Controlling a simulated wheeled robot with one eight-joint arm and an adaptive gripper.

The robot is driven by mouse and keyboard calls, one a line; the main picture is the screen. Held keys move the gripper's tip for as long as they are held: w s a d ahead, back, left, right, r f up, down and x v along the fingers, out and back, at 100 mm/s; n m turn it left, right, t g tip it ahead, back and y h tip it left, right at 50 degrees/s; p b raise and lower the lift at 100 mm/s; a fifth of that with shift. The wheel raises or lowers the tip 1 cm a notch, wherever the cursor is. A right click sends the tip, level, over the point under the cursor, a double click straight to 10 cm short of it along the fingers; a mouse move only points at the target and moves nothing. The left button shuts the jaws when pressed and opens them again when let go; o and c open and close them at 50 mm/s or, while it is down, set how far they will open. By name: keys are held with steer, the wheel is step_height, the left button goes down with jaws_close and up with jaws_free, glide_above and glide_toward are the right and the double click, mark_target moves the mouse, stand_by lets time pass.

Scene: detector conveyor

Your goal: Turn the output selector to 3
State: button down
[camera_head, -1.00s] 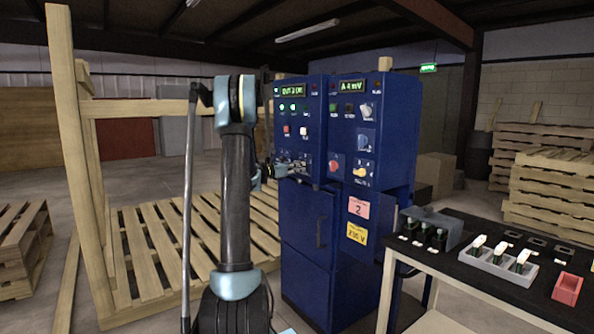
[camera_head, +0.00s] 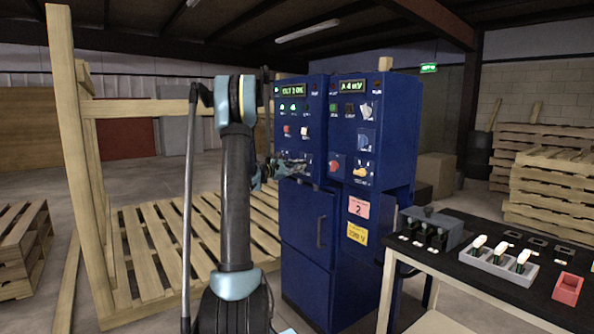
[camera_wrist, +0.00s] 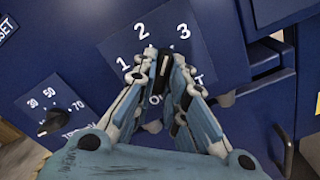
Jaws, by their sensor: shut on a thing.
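The output selector (camera_wrist: 162,68) is a dark knob on a blue plate (camera_wrist: 205,58) marked 1, 2 and 3 in the wrist view. My gripper (camera_wrist: 164,74) is shut on it, with a pale finger on each side. The knob's visible end points up, roughly between the 2 and the 3; the fingers hide most of it, so I cannot tell the exact setting. In the head view my gripper (camera_head: 293,167) is at the lower panel of the left blue cabinet (camera_head: 308,225), and the selector is hidden there.
A black knob (camera_wrist: 55,122) marked 30, 50, 70 is to the left in the wrist view. A green display (camera_head: 292,90) tops the left cabinet. A second cabinet (camera_head: 372,195) adjoins it, and a black-topped table (camera_head: 470,262) stands at the right. Pallets lie behind my arm.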

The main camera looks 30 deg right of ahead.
steer(key=shift+m, duration=1.7)
steer(key=c, duration=1.6)
jaws_free()
steer(key=a, duration=1.2)
steer(key=shift+s, duration=0.35)
